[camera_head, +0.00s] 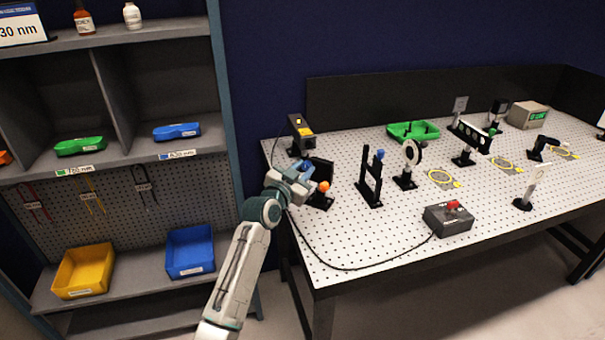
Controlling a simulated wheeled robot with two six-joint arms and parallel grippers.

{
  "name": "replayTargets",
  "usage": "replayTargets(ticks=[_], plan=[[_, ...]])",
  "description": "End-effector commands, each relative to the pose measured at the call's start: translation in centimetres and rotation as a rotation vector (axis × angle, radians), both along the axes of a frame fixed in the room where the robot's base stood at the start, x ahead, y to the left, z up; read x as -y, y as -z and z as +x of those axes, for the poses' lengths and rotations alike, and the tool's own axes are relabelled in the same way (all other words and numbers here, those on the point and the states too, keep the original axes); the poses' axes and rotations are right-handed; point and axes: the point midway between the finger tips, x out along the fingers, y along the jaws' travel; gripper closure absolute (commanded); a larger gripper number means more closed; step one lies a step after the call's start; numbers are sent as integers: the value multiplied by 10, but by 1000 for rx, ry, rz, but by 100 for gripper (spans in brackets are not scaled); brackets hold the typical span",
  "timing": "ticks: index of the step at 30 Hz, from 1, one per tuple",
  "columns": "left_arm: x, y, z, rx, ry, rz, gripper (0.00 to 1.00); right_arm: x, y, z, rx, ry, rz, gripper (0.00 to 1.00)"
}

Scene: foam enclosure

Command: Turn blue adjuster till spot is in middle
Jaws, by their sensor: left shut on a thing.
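My left gripper (306,175) reaches the black mirror mount (321,171) at the near left of the perforated table. It is shut on the mount's blue adjuster, which the fingers mostly hide. An orange adjuster (323,186) sticks out beside the fingers. My right gripper is out of view.
A black and yellow laser box (301,132) stands behind my gripper. A grey control box (448,219) with a red button sits at the front, its black cable (353,268) trailing left. A green tray (413,131) lies behind. Shelves with bins (190,252) stand left.

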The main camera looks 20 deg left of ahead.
Motion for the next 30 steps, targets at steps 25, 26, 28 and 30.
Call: replayTargets(ticks=[25,26,28,30], plan=[[1,5,0,144,0,742,99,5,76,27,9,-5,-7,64],[1,4,0,150,1,771,99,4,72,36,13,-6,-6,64],[1,4,0,163,0,835,99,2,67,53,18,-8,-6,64],[1,4,0,176,0,900,99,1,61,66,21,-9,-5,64]])
